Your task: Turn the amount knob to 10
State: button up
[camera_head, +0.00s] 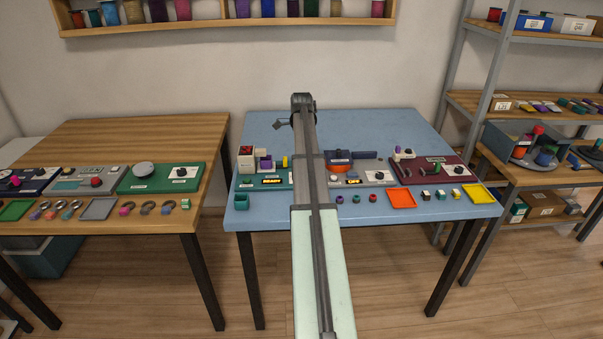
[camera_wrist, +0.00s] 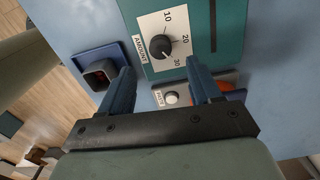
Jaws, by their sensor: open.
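The amount knob (camera_wrist: 159,47) is a round black knob on a white dial plate marked 10, 20 and 30, with an AMOUNT label beside it. The plate sits on a teal panel (camera_wrist: 212,12) in the wrist view. I cannot read clearly where the knob's pointer stands. My gripper (camera_wrist: 161,68) is open and empty. Its two blue-grey fingers point toward the panel, one at each side of the knob in the picture, and I see no contact. In the head view my arm covers part of the panels, and I cannot pick out this knob there.
In the wrist view a blue box with a dark opening (camera_wrist: 98,72) lies left of the panel, and a white round button (camera_wrist: 171,98) lies below the knob. The blue table (camera_head: 270,218) also carries a maroon panel (camera_head: 455,172) and orange (camera_head: 402,198) and yellow (camera_head: 478,194) trays.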

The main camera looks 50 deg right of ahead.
notch_tip(320, 180, down, 7)
jog(key=shift+f, duration=0.2)
dwell(0.4)
jog(key=c, duration=1)
